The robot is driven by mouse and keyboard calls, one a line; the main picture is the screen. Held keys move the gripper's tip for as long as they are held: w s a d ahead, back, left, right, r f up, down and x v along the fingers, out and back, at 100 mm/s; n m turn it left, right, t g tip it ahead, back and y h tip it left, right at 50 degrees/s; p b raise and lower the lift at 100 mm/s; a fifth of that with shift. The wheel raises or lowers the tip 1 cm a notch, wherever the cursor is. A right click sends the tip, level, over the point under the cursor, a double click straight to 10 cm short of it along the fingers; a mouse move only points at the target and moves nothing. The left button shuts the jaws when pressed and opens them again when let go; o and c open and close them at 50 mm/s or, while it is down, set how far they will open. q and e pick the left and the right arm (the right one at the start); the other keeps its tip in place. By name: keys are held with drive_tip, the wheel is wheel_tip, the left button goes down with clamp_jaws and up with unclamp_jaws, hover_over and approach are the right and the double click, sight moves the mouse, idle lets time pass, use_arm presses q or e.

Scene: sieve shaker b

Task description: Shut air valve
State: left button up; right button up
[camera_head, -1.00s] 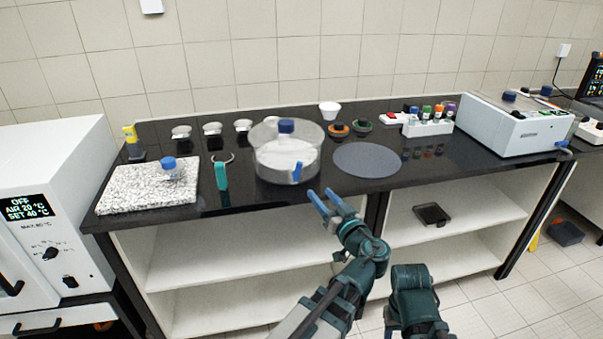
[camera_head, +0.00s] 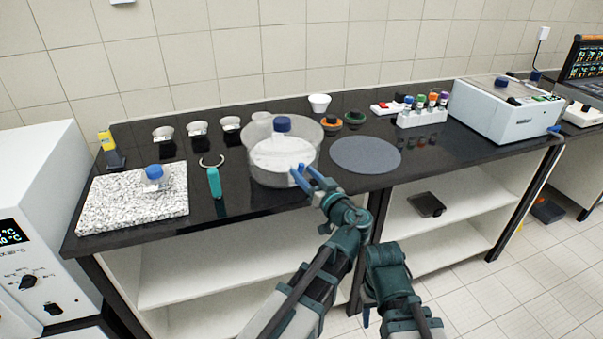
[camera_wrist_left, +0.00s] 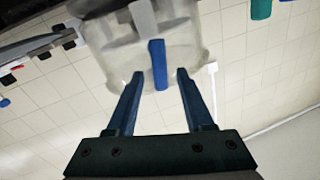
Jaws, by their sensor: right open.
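The air valve is a blue lever (camera_wrist_left: 157,60) on the front of a clear round vessel (camera_head: 262,172). In the left wrist view the lever points along the gap between my fingers, with space on both sides. My left gripper (camera_head: 303,168) is open at the vessel's front; it also shows in the left wrist view (camera_wrist_left: 160,75), with its tips about level with the lever's outer part. In the head view the lever merges with the blue fingers. My right gripper (camera_head: 367,314) hangs low in front of the bench, mostly hidden by its own arm.
A blue-capped bottle (camera_head: 283,125) stands in the vessel. A grey disc (camera_head: 366,155) lies to its right, and a teal-handled tool (camera_head: 214,183) and a speckled slab (camera_head: 125,208) lie to its left. The bench's front edge runs below the left gripper.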

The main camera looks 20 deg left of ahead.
use_arm(q)
clamp_jaws()
drive_tip(key=shift+f, duration=0.1)
drive_tip(key=shift+w+d+f+m+t+h+b, duration=0.25)
drive_tip(key=shift+f+m+t+b, duration=0.7)
drive_tip(key=shift+m, duration=1.9)
drive_tip(key=shift+w+d+f+m+t+b, duration=0.1)
drive_tip(key=shift+d+f+m+t+b, duration=0.2)
drive_tip(key=shift+m+b, duration=2)
drive_tip(key=shift+w+d+f+m+t+h+b, duration=0.2)
drive_tip(key=shift+d+f+m+t+b, duration=0.3)
drive_tip(key=shift+m, duration=2.95)
drive_tip(key=shift+a, duration=0.15)
unclamp_jaws()
